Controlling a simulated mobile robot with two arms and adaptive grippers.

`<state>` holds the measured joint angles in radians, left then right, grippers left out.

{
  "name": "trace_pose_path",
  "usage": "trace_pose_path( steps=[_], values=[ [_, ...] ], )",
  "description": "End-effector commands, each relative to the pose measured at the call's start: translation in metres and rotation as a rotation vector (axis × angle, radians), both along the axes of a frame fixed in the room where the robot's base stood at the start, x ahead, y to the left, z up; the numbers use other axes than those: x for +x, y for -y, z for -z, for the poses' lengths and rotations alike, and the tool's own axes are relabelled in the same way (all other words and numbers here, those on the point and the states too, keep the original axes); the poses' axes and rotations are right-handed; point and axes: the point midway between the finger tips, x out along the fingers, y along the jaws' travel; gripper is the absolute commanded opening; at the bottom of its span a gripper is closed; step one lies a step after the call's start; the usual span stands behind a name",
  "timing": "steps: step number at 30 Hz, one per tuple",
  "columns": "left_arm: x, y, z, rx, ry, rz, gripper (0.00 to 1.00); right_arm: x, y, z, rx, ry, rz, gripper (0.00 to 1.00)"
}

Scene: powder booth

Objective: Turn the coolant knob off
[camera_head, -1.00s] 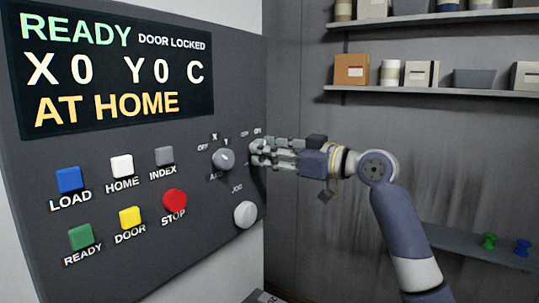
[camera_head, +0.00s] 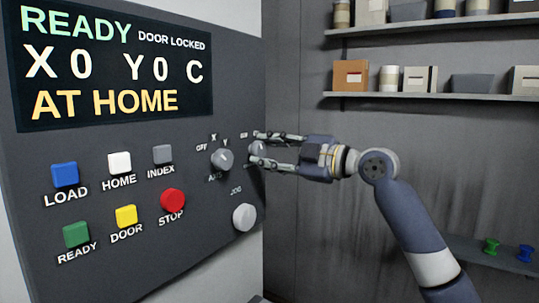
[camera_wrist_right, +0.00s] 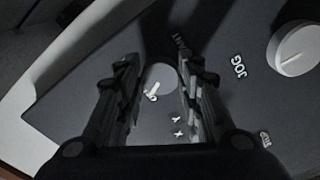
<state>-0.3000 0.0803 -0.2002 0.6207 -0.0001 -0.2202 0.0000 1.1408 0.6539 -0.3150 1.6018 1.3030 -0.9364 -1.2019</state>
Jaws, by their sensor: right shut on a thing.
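The coolant knob (camera_head: 257,150) is a round grey knob near the right edge of the dark control panel (camera_head: 130,155). My right gripper (camera_head: 257,147) reaches it from the right, with one finger above and one below, and is shut on it. In the right wrist view a grey round face (camera_wrist_right: 160,78) shows between the two fingers. My left gripper is not in view.
The axis knob (camera_head: 222,160) is close to the left of the fingers, and the JOG knob (camera_head: 244,217) is below. Several coloured buttons, including the red STOP button (camera_head: 172,201), are farther left. Shelves (camera_head: 430,97) are on the back wall at right.

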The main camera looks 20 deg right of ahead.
Motion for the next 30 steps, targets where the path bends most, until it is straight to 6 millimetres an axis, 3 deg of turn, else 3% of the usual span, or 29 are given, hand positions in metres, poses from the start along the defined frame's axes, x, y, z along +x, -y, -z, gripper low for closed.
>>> trace_pose_path(
  steps=[10, 27, 28, 30],
  values=[
    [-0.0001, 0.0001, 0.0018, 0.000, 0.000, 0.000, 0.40, 0.0004, 0.0001, 0.0002, -0.115, 0.088, 0.000, 0.10],
    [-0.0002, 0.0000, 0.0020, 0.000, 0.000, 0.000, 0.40, 0.0003, 0.0000, 0.0001, -0.138, 0.105, 0.000, 0.10],
    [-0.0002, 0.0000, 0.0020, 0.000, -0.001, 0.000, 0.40, 0.0003, 0.0000, 0.0001, -0.138, 0.105, 0.000, 0.41],
    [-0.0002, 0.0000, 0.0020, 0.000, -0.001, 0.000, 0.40, 0.0002, 0.0000, 0.0000, -0.136, 0.105, 0.000, 0.54]
  ],
)
